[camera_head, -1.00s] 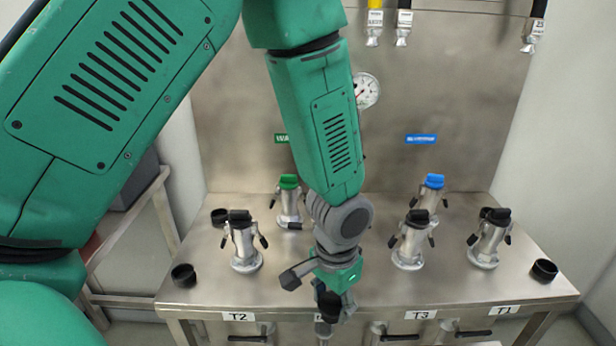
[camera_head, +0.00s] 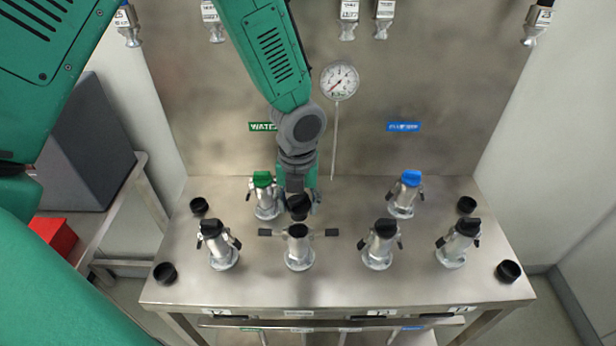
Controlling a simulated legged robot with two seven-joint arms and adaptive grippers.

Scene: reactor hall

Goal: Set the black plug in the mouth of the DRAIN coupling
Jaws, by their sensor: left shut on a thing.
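My left gripper (camera_head: 299,190) comes down from above at the middle of the bench and is shut on the black plug (camera_head: 299,208). The plug is just above and slightly behind the middle front coupling (camera_head: 299,256). That coupling is upright, with a dark open mouth and both lever arms swung out sideways. A gap between plug and mouth is hard to judge from this angle. The label (camera_head: 298,313) below this coupling is too small to read, so I cannot confirm it says DRAIN. My right gripper is not in view.
Capped couplings stand left (camera_head: 222,252) and right (camera_head: 379,251) of the middle one, with another at far right (camera_head: 455,249). Green-capped (camera_head: 265,201) and blue-capped (camera_head: 404,200) couplings stand behind. Loose black caps (camera_head: 165,272) lie near the bench edges. A gauge (camera_head: 339,81) is behind.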

